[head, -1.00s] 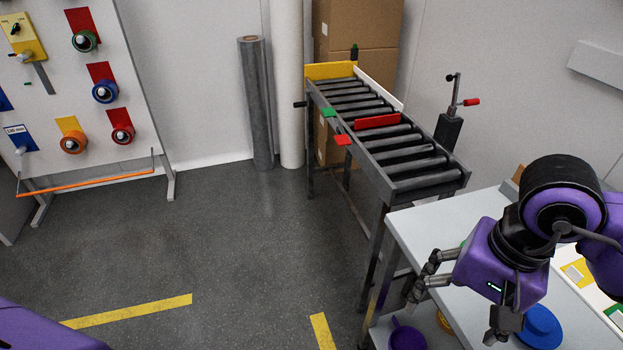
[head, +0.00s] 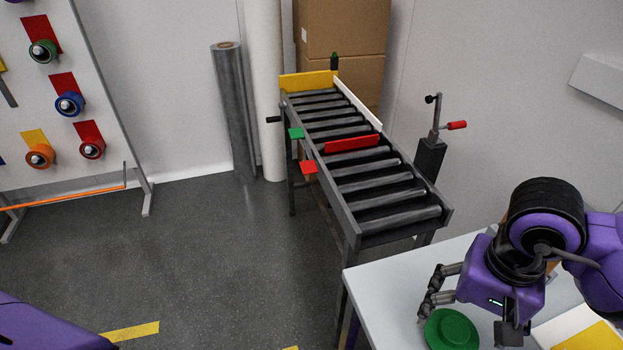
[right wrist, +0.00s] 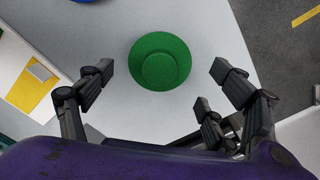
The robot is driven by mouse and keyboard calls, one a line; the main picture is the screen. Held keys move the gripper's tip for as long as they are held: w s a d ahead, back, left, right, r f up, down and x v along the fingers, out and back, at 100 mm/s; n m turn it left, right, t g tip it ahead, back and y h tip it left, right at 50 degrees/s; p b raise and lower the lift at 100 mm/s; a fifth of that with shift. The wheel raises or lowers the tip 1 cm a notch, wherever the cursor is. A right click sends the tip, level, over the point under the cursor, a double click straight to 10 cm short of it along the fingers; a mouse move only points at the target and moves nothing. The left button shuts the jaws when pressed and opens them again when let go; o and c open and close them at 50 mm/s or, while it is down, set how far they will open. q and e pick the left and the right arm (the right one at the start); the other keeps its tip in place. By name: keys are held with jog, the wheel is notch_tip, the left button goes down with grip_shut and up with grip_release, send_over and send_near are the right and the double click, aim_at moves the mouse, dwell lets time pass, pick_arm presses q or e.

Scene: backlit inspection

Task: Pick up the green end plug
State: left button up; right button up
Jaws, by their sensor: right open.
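The green end plug (head: 452,330) is a round flanged disc with a raised round middle. It lies on the light grey table (head: 385,270) near its left edge in the head view, partly cut off by the frame and the gripper. In the right wrist view the whole plug (right wrist: 160,62) shows, centred ahead of the fingers. My right gripper (head: 467,318) is open and empty above the table, beside the plug in the picture. Its fingers (right wrist: 162,80) are spread to both sides of the plug without visible contact. My left gripper is not in view.
A roller conveyor (head: 365,175) with a red bar stands beyond the table. A white and yellow board (right wrist: 30,80) lies left of the plug in the wrist view, and a blue object (right wrist: 85,1) shows at the top edge. The table around the plug is clear.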

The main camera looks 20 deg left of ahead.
aim_at(453, 329)
jog(key=f, duration=0.5)
jog(key=shift+w+a+p, duration=0.2)
jog(key=shift+w+p, duration=0.15)
jog(key=c, duration=0.8)
